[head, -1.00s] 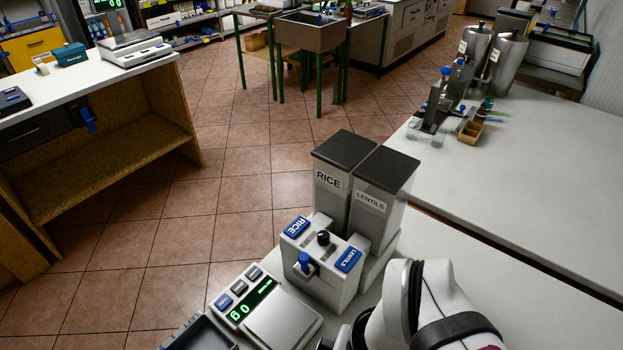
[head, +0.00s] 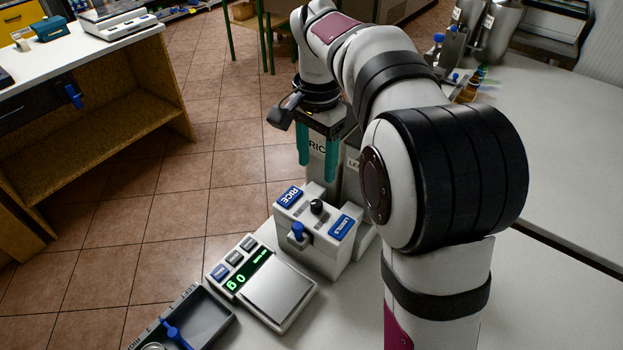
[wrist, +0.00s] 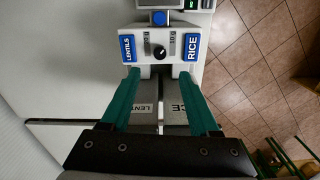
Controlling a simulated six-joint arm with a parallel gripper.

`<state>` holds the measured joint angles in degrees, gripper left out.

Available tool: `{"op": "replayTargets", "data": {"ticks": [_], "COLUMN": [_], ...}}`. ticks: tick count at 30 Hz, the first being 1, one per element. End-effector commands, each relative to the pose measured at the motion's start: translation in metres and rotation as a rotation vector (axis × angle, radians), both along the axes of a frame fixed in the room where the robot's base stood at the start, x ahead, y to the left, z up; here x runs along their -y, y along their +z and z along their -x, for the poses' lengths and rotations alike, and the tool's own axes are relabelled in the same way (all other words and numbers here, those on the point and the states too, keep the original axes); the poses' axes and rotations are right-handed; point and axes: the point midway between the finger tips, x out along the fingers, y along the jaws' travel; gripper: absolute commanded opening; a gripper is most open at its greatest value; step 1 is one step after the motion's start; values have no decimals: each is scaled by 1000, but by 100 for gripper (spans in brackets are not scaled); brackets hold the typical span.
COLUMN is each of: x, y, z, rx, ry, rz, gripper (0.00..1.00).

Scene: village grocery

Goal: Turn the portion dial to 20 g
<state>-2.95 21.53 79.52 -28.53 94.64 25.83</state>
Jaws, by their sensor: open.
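The portion dial is a small black knob (head: 317,207) on top of the grey-white dispenser (head: 325,255), between the blue RICE label (head: 289,196) and the blue LENTILS label (head: 342,227). In the wrist view the dial (wrist: 159,51) is near top centre with a pale pointer mark; small scale plates flank it, too small to read surely. My gripper (head: 318,167) is open, its teal fingers pointing down in front of the hoppers, above and behind the dial. In the wrist view the gripper (wrist: 159,74) has nothing between its fingertips, and the dial lies just beyond them.
A blue lever (head: 297,230) stands on the dispenser's front. The RICE and LENTILS hoppers (wrist: 160,110) rise behind, partly hidden by my arm. A scale (head: 280,287) with a green display and a dark tray (head: 200,322) sit to the front left.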

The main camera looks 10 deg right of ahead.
Motion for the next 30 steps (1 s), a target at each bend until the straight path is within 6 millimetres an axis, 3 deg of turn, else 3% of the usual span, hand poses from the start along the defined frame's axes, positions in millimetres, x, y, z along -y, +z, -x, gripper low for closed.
{"op": "replayTargets", "data": {"ticks": [6,10,15,23,30], "x": [0,0,0,0,0], "y": [-64,-89,-105,-107,-107], "z": [1,1,0,0,0], "rx": [-3,-2,2,2,2], "ry": [1,1,1,1,2], "rz": [-1,-1,-1,0,0], "gripper": [62,62,62,62,20]}}
